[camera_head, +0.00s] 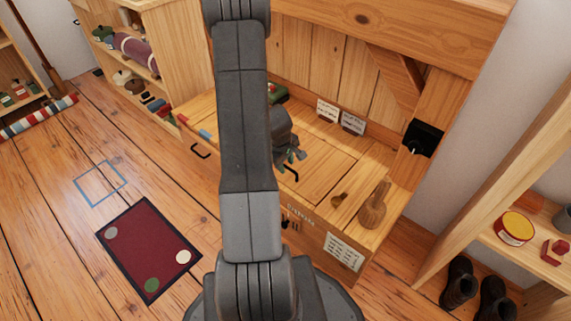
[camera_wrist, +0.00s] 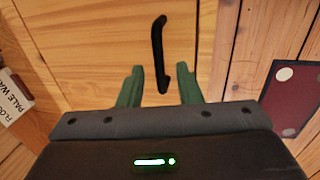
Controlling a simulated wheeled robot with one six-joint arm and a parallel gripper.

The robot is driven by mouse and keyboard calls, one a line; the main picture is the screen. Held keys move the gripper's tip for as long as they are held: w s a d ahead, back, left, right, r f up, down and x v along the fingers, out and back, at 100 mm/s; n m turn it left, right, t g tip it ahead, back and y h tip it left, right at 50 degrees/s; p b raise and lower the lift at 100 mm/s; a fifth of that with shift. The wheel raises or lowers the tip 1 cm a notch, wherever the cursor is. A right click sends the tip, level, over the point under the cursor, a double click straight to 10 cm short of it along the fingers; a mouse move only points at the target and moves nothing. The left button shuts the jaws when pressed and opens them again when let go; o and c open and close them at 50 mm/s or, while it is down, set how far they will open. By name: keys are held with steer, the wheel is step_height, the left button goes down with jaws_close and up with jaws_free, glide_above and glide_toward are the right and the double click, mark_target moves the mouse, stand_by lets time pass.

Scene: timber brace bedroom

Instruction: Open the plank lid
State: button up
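The plank lid (camera_head: 325,160) forms the top of a low wooden bench and lies flat and closed. It fills much of the wrist view as pale boards (camera_wrist: 85,40). In the head view my gripper (camera_head: 293,160) hovers over the bench's front part, partly hidden by my arm. Another dark handle (camera_head: 200,150) shows left of my arm.
A wooden mallet-like object (camera_head: 373,207) stands at the bench's right end. Two label cards (camera_head: 327,110) lean at the back. A dark box (camera_head: 423,138) is on the right post. A red mat (camera_head: 140,240) lies on the floor in front. Shelving (camera_head: 505,190) stands at right.

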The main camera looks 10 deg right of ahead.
jaws_close()
steer(key=shift+r, duration=0.15)
